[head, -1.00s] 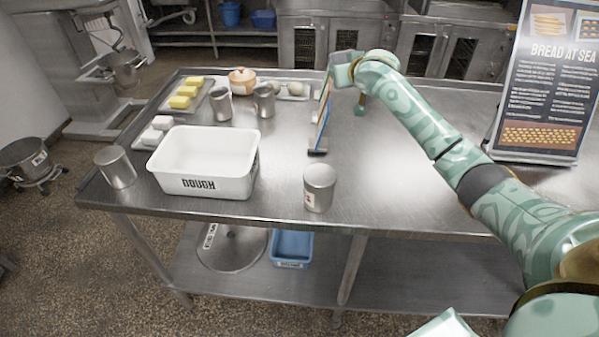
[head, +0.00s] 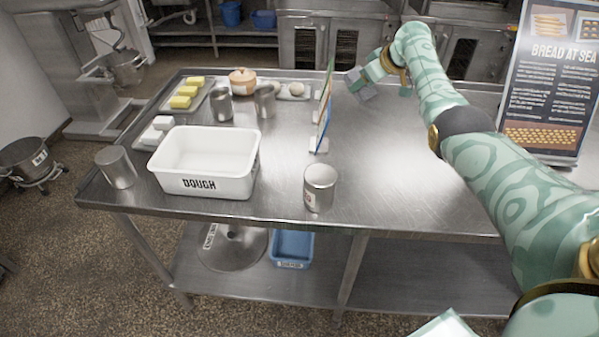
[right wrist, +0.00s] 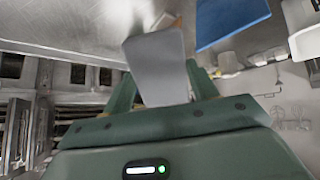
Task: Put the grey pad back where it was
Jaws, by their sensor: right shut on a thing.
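The grey pad (right wrist: 157,62) stands up between the fingers of my right gripper in the right wrist view. In the head view the pad (head: 357,79) shows as a small grey slab at the gripper's tip. My right gripper (head: 368,80) is shut on it, held above the far part of the steel table (head: 400,165), just right of an upright panel (head: 325,112). The panel's blue face (right wrist: 230,22) shows in the right wrist view. My left gripper is not in view.
A white dough tub (head: 205,165) stands at the left. Metal cans stand around it, one (head: 320,187) near the front edge. A bread sign (head: 552,90) stands at the right. The table's middle right is clear.

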